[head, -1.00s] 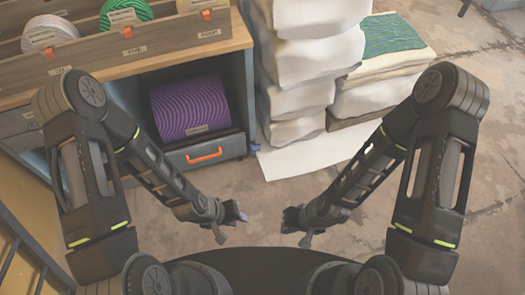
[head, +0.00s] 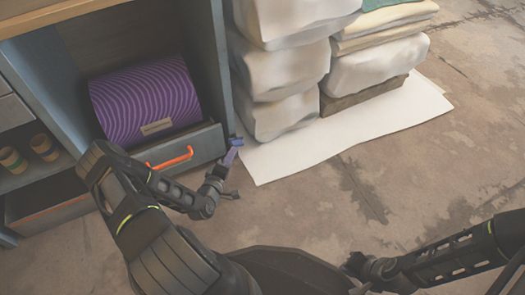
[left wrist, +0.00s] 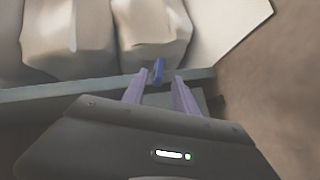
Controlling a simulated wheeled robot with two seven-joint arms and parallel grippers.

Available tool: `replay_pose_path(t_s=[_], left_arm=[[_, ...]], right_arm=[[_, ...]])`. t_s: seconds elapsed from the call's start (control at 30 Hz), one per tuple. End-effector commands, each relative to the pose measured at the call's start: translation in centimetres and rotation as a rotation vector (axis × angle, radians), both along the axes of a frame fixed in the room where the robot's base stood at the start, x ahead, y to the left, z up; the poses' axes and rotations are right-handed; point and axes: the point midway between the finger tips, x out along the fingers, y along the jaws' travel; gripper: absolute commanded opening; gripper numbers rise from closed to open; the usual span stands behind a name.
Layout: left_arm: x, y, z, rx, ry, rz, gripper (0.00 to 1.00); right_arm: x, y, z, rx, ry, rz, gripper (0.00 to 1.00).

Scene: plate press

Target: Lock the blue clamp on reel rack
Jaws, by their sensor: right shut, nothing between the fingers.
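The blue clamp (left wrist: 159,68) is a small blue piece at the edge of the reel rack (left wrist: 60,94) in the left wrist view. My left gripper (left wrist: 161,77) has its two purple fingers apart, with the clamp showing in the gap at their tips. Contact cannot be told. In the head view my left gripper (head: 234,150) is at the rack's front right corner, beside the open drawer; the clamp there is hard to separate from the fingers. My right gripper (head: 356,270) is low, near my base, shut and empty, away from the rack.
A purple patterned reel (head: 148,98) lies in the rack's lower bay above a drawer with an orange handle (head: 170,158). Stacked white sacks (head: 285,75) stand right of the rack on a white sheet (head: 350,125). The floor (head: 330,205) in front is clear.

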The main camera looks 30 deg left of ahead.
Motion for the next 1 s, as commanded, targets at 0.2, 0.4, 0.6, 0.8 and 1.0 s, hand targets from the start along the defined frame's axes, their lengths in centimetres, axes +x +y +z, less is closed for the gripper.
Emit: replay_pose_path(t_s=[0.2,0.4,0.6,0.8,1.0], left_arm=[[-0.3,0.9,-0.2,-0.003,-0.022,0.021,0.35],[-0.2,0.8,-0.3,-0.003,-0.02,0.019,0.35],[1.0,1.1,-0.8,-0.001,-0.02,0.018,0.35],[3.9,1.7,-1.6,0.0,-0.02,0.018,0.35],[6.4,2.2,-2.2,-0.001,-0.018,0.018,0.35]], right_arm=[[0.1,0.0,-0.4,-0.001,-0.003,-0.001,0.0],[0.1,0.0,-0.4,0.0,-0.002,-0.001,0.0],[0.2,0.0,-1.1,0.001,-0.002,-0.001,0.0],[0.3,-0.1,-2.4,0.004,-0.002,-0.001,0.0],[0.5,-0.2,-3.3,0.006,-0.004,-0.004,0.0]])
